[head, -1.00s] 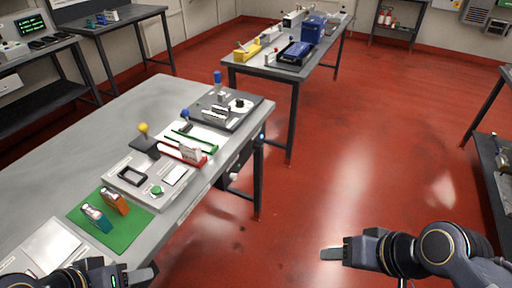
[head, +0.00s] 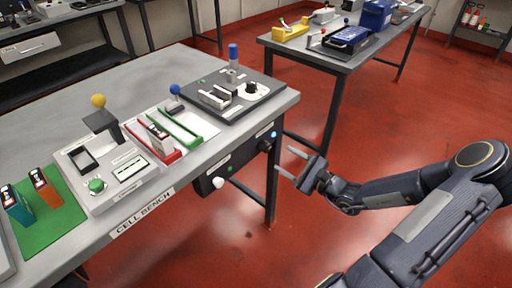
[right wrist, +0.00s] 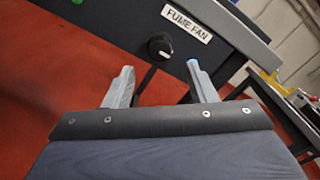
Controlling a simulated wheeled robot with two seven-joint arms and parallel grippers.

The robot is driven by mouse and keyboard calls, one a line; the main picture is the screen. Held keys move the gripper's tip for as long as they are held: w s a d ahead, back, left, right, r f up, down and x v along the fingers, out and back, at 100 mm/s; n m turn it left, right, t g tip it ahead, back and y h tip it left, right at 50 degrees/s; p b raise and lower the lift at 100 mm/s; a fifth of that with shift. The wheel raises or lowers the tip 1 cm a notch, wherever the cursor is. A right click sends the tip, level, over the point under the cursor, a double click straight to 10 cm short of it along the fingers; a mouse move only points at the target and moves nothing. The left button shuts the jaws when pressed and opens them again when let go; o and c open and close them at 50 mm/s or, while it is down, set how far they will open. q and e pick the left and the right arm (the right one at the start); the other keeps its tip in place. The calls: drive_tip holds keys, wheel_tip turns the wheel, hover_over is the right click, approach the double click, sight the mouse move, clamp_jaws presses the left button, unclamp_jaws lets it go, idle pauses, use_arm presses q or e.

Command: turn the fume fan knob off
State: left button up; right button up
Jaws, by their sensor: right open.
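The fume fan knob (head: 265,146) is a round black knob on the dark front panel under the bench's right end. In the right wrist view the knob (right wrist: 159,46) has a small white mark and sits beside the FUME FAN label (right wrist: 187,23). A blue light (head: 274,134) glows near the knob in the head view. My right gripper (head: 288,162) is open and empty, just right of the knob and apart from it. In the right wrist view its fingertips (right wrist: 160,67) point toward the knob, which shows between them. My left gripper is out of view.
The cell bench (head: 190,62) carries a black fixture (head: 240,108), red and green trays and a green mat (head: 50,222). A white knob (head: 217,182) is lower left on the same panel. A bench leg (head: 270,190) stands below. The red floor at right is clear.

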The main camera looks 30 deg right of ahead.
sight(268, 149)
drive_tip(key=x, duration=0.7)
drive_tip(key=shift+w+a+b, duration=0.1)
drive_tip(key=shift+w+b, duration=0.2)
drive_tip(key=c, duration=1)
drive_tip(key=shift+o, duration=0.2)
drive_tip(key=shift+a+r+m+p, duration=0.1)
drive_tip(key=shift+r+m+p, duration=0.15)
drive_tip(key=shift+m+p, duration=0.55)
drive_tip(key=m+p, duration=0.3)
drive_tip(key=p, duration=0.1)
drive_tip(key=shift+m+p, duration=0.35)
drive_tip(key=shift+m, duration=0.05)
drive_tip(key=m+p, duration=0.2)
drive_tip(key=shift+m, duration=0.4)
drive_tip(key=m+p, duration=0.3)
drive_tip(key=m, duration=0.2)
drive_tip(key=shift+p, duration=0.35)
drive_tip(key=m+p, duration=0.1)
drive_tip(key=m, duration=0.3)
drive_tip(key=shift+f+m+p, duration=0.15)
drive_tip(key=shift+m+p, duration=0.15)
drive_tip(key=shift+p, duration=0.05)
drive_tip(key=shift+m, duration=0.3)
